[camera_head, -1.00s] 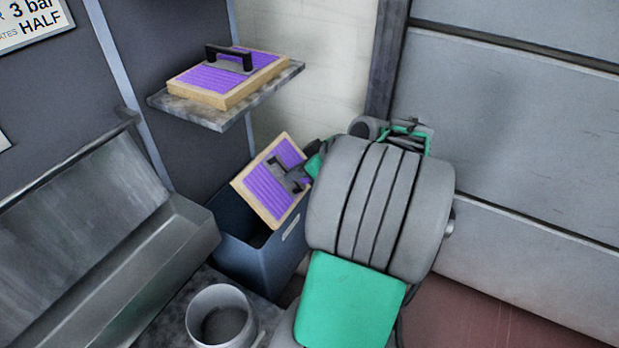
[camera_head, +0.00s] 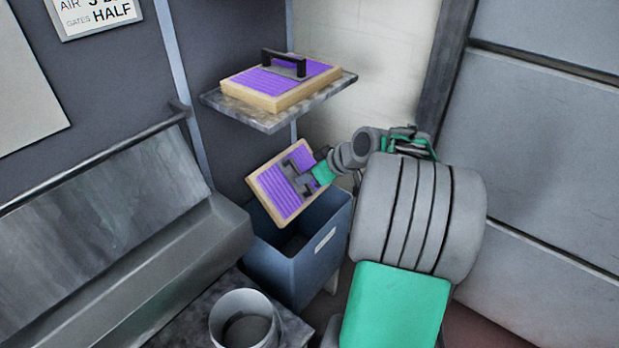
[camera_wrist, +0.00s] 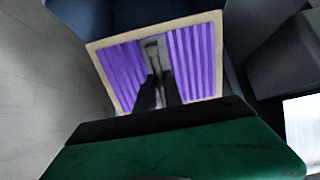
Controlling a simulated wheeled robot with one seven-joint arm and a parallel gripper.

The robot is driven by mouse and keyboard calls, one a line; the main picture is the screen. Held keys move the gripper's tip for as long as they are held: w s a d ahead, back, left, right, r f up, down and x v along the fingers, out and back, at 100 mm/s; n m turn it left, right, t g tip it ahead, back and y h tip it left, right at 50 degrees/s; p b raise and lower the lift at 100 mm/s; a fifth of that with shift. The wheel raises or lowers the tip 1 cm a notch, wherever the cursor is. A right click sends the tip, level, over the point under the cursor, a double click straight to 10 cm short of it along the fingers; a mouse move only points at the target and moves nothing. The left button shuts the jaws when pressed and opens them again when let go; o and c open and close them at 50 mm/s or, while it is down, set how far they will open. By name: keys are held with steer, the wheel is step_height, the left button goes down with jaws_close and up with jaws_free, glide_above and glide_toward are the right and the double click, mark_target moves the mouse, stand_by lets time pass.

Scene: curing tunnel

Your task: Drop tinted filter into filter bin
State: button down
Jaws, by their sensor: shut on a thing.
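A purple pleated filter with a pale wooden frame (camera_head: 268,184) is held tilted above the blue bin (camera_head: 325,262) in the head view. My gripper (camera_head: 302,178) is shut on the filter's dark handle. The wrist view shows the same filter (camera_wrist: 192,62) with my gripper's dark fingers (camera_wrist: 158,88) at its middle. The bin has a pale label on its front and its dark opening shows below the filter. The filter's lower corner is near the bin's rim; I cannot tell whether they touch.
A second purple filter with a black handle (camera_head: 275,82) lies on a wall shelf (camera_head: 255,117) above the bin. A grey metal trough (camera_head: 190,260) stands left of the bin. A grey round container (camera_head: 245,318) stands in front. Grey panels (camera_head: 560,130) are at right.

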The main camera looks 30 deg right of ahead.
stand_by(0.3)
steer(key=c, duration=1.4)
jaws_free()
steer(key=p+v, duration=0.1)
steer(key=v, duration=0.7)
